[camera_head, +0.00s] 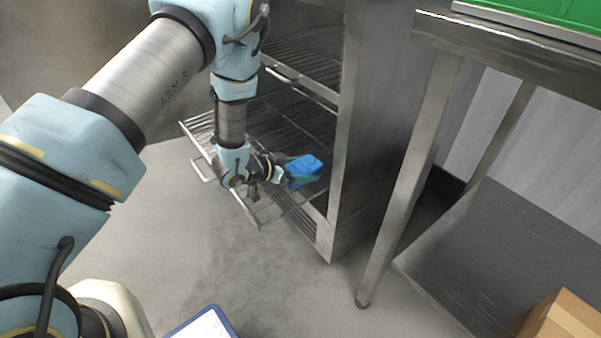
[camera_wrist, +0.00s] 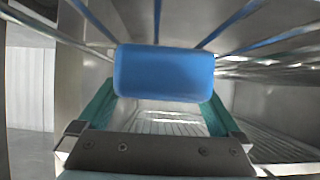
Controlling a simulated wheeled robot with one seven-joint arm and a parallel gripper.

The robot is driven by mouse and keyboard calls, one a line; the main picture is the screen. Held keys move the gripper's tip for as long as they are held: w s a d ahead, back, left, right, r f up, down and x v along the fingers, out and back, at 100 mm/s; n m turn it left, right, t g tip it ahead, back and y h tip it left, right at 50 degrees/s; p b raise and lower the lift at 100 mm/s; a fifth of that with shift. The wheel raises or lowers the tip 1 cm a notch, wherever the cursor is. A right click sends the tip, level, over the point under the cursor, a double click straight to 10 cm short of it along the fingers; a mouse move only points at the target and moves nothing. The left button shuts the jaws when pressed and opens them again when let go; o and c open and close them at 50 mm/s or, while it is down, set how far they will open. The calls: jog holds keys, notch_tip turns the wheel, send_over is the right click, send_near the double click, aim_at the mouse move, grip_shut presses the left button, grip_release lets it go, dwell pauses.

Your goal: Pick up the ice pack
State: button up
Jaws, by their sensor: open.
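The ice pack (camera_head: 303,166) is a blue, rounded block at the wire rack (camera_head: 258,208), which juts out of the steel cabinet. My gripper (camera_head: 293,172) is at the ice pack's left side. In the wrist view the ice pack (camera_wrist: 164,73) fills the space just beyond the fingertips. My gripper (camera_wrist: 162,98) is open, with one green finger near each side of the pack. Whether the fingers touch the pack cannot be told. The pack's far side is hidden.
The steel cabinet (camera_head: 375,110) has an upper wire shelf (camera_head: 305,50) above the rack, and its side wall stands close right of the pack. A steel table (camera_head: 510,50) stands at the right, with a cardboard box (camera_head: 562,318) below.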

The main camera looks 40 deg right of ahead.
jog(key=shift+c, duration=0.4)
jog(key=c, duration=1.4)
